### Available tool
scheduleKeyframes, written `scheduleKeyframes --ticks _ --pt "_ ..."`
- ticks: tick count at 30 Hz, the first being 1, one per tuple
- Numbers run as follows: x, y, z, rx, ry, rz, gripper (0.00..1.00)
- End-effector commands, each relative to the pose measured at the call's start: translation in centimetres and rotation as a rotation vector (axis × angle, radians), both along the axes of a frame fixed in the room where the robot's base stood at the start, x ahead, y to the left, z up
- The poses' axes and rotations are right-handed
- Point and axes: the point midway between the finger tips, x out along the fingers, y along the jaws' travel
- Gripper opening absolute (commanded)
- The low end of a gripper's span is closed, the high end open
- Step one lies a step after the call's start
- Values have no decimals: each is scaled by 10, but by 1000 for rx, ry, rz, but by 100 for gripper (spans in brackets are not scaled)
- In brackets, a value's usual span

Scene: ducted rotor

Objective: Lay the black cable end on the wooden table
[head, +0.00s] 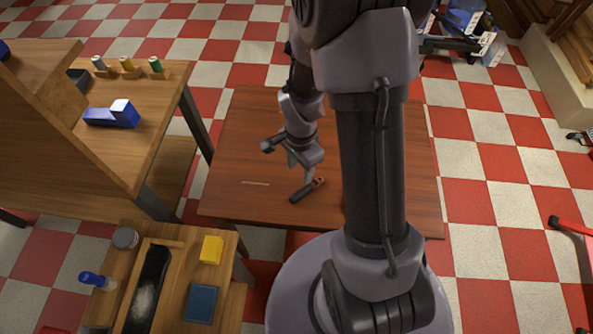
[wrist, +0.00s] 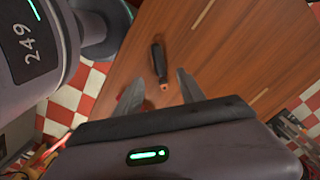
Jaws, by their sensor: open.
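The black cable end (head: 305,191) is a short dark piece with an orange tip. It appears to lie on the wooden table (head: 240,140), near its front edge. In the wrist view the cable end (wrist: 158,60) sits between and just beyond my fingers, its orange tip toward me. My gripper (head: 307,176) is over the table, pointing down by the cable end's orange tip. In the wrist view my gripper (wrist: 159,76) has its fingers apart on either side of the cable end, with nothing clamped. I cannot tell the exact height of the fingertips above the table.
A thin pale stick (head: 255,183) lies on the table to the left. A wooden workbench (head: 150,100) with a blue tool (head: 112,114) and spools stands left. A lower bench (head: 178,270) at front left holds a yellow block (head: 211,249). The table's left part is largely clear.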

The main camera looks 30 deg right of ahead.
Motion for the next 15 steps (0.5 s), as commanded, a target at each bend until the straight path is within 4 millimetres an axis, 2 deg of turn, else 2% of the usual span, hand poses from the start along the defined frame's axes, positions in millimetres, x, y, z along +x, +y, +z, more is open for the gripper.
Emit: scheduleKeyframes --ticks 2,5,6,9,12,15 --pt "7 8 38 -7 -56 75 47" --pt "2 30 113 -19 -163 259 47" --pt "-5 42 145 -25 -213 347 47" --pt "-37 71 210 -43 -337 569 47" --pt "-73 95 250 -66 -447 762 47" --pt "-98 109 269 -85 -517 890 47"
